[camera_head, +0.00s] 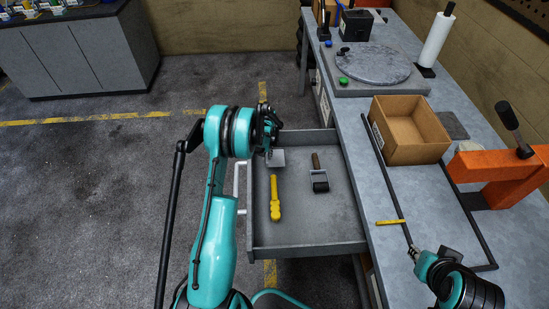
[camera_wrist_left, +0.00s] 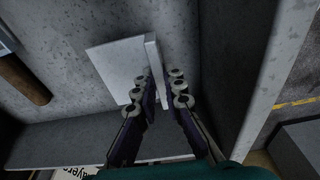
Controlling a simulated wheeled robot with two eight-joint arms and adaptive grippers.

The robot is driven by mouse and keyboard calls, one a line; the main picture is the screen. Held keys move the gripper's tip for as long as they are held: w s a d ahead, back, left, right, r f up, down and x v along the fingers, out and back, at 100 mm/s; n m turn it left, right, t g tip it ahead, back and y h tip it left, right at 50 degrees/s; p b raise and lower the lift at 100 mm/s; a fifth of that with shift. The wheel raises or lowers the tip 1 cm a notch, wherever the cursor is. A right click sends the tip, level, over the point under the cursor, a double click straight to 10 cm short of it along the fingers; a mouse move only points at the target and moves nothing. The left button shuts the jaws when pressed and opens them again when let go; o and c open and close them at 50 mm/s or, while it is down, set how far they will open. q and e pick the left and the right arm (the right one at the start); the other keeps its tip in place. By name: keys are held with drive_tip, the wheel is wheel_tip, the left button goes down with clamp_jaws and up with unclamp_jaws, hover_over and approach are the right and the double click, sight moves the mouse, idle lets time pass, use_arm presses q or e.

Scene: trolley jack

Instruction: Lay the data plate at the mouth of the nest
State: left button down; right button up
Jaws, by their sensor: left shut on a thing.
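The data plate looks like a small light grey plate (camera_head: 277,158) in the far left corner of the open drawer. In the left wrist view the plate (camera_wrist_left: 115,68) has a raised lip along one edge. My left gripper (camera_head: 270,148) is shut on that lip, with one finger on each side of it (camera_wrist_left: 160,92). I cannot tell whether the plate touches the drawer floor. My right gripper (camera_head: 415,253) is low over the bench front; its jaws are too small to judge. I cannot make out which thing is the nest.
The grey drawer (camera_head: 305,243) holds a yellow-handled tool (camera_head: 275,200) and a dark brush-like tool (camera_head: 319,174).

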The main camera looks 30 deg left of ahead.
use_arm(q)
drive_tip(key=shift+d+f+b, duration=0.1)
drive_tip(key=shift+f+b, duration=0.2)
drive_tip(key=shift+f, duration=0.9)
use_arm(e)
drive_tip(key=shift+f, duration=0.7)
use_arm(q)
drive_tip(key=shift+f, duration=0.2)
drive_tip(key=c, duration=1.6)
unclamp_jaws()
use_arm(e)
drive_tip(key=shift+f, duration=0.2)
drive_tip(key=shift+r, duration=0.1)
